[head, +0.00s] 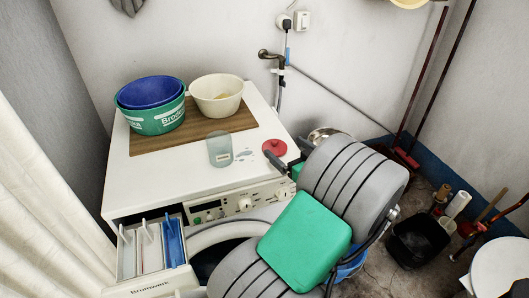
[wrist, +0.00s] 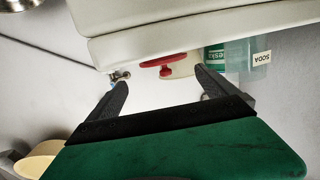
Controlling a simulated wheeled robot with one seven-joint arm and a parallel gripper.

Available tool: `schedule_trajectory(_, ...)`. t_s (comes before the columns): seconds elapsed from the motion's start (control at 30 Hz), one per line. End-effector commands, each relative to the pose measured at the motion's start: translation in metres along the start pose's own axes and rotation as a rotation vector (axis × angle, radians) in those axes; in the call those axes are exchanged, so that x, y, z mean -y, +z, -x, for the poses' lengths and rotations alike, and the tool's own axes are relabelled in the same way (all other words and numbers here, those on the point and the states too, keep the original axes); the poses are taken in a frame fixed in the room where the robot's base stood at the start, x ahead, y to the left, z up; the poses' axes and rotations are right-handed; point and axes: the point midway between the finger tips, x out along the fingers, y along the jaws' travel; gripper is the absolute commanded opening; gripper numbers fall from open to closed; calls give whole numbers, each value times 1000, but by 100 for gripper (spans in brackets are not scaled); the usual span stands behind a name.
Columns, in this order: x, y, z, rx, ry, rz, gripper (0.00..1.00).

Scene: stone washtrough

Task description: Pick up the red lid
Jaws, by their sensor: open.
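The red lid (head: 274,147) lies flat near the right edge of the white washing machine top (head: 190,171) in the head view. In the wrist view, which looks upside down, the lid (wrist: 162,61) shows edge-on with its small knob, beyond and between my fingertips. My gripper (head: 284,149) is at the machine's right edge, close beside the lid, with dark fingers. In the wrist view my gripper (wrist: 158,82) is open, with nothing between its fingers. The head view does not clearly show whether a finger touches the lid.
A clear cup (head: 219,150) stands left of the lid, with a wet patch between. A green tub with a blue basin (head: 150,92) and a cream bowl (head: 217,95) stand on a brown board (head: 180,136). The detergent drawer (head: 152,245) is pulled out.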

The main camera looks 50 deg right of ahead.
Motion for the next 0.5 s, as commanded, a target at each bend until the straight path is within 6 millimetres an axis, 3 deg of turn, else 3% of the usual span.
schedule_trajectory(0.03,-1,9,-1,-1,2,0,97)
schedule_trajectory(0.17,-1,13,-4,0,3,0,97)
schedule_trajectory(0.5,7,7,-54,0,-1,-1,97)
